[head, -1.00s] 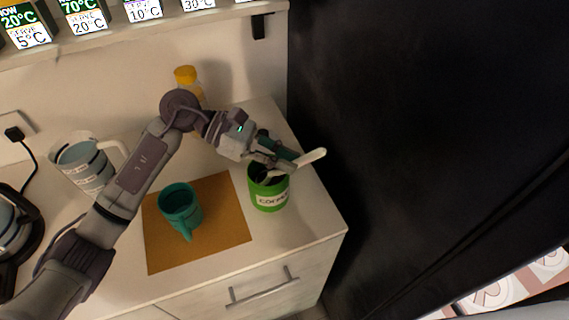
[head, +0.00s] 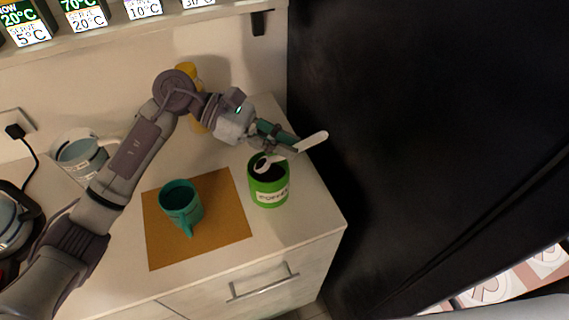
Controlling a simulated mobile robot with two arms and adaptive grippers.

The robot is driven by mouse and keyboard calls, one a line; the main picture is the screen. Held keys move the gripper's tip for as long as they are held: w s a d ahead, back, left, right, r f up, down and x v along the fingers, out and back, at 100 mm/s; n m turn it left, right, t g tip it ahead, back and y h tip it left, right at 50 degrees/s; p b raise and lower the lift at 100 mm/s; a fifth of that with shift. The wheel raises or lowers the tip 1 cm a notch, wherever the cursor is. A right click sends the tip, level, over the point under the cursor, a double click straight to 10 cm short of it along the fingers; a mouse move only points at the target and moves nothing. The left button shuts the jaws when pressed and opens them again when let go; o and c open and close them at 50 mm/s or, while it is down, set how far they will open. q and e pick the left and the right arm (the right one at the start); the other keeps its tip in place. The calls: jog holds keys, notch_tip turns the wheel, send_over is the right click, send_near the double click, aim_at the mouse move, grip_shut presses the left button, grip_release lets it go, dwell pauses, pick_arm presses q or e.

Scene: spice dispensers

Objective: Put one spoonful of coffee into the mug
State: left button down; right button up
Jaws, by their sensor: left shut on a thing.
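The green coffee container (head: 270,190) stands open on the counter at the right, with a white label and a dark inside. A teal mug (head: 181,205) stands upright on the orange-brown mat (head: 220,232), its handle toward the front. My left gripper (head: 285,146) is shut on a pale spoon (head: 311,141) just above the container. The spoon's handle end points right, and its bowl end (head: 262,163) is at the container's mouth. Whether the bowl carries coffee is too small to tell. My right gripper is not in view.
A white measuring jug (head: 80,155) stands at the left, partly behind my left arm. A yellow-topped bottle (head: 190,70) is at the wall behind my arm. A dark tall panel (head: 400,130) borders the counter's right side.

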aim_at(299, 143)
pick_arm(q)
jog(key=shift+r, duration=1.6)
jog(key=shift+r+t+y+p, duration=0.45)
jog(key=shift+y+p, duration=0.35)
jog(key=shift+p, duration=0.1)
jog(key=shift+r+y+p, duration=0.1)
jog(key=shift+y+p, duration=0.25)
jog(key=shift+y, duration=0.25)
jog(key=shift+r+t+y+p, duration=0.1)
jog(key=shift+t+y+p, duration=0.35)
jog(key=shift+y, duration=0.65)
jog(key=shift+f, duration=0.2)
jog(key=shift+r+y, duration=0.1)
jog(key=shift+y, duration=0.2)
jog(key=shift+r+y+p, duration=0.4)
jog(key=shift+r+p, duration=0.1)
jog(key=shift+p, duration=0.05)
jog(key=shift+f+t, duration=0.1)
jog(key=shift+t, duration=0.2)
